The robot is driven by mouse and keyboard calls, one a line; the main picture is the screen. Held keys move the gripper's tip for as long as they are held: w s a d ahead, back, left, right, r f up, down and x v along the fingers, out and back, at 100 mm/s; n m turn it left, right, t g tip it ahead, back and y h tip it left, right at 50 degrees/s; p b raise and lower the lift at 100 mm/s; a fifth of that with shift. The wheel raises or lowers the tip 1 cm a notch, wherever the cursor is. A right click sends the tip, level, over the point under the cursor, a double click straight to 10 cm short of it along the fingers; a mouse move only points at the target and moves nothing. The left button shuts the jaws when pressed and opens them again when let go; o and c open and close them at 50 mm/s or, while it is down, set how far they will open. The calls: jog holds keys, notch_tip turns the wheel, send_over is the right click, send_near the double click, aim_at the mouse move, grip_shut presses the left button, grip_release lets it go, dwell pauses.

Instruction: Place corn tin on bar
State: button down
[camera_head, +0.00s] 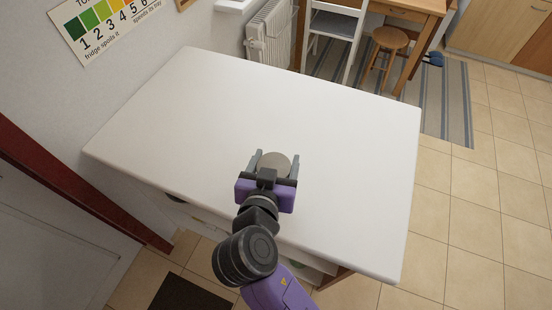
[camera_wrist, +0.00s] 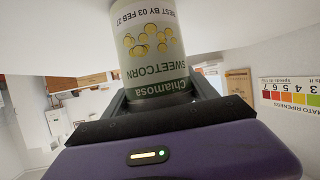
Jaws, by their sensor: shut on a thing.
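The corn tin (camera_wrist: 150,50) has a white and green label reading "Chiamosa SWEETCORN", which appears upside down in the wrist view. In the head view, the tin's round grey end (camera_head: 274,161) shows between the fingers. My gripper (camera_head: 274,165) is shut on the tin, with one finger on each side. The bar (camera_head: 330,130) appears to be the large white-topped counter. My gripper and the tin are over its near edge. I cannot tell whether the tin's underside touches the top.
The white top is otherwise bare, with free room beyond and on both sides. A wall runs along the left. A wooden stool (camera_head: 390,40), a white chair (camera_head: 335,28) and a radiator (camera_head: 270,33) stand behind. Tiled floor (camera_head: 480,210) lies to the right.

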jog(key=shift+f, duration=0.1)
jog(key=shift+c, duration=1.3)
grip_release()
jog(key=b+v, duration=0.1)
jog(key=v, duration=1.1)
jog(key=shift+b, duration=0.4)
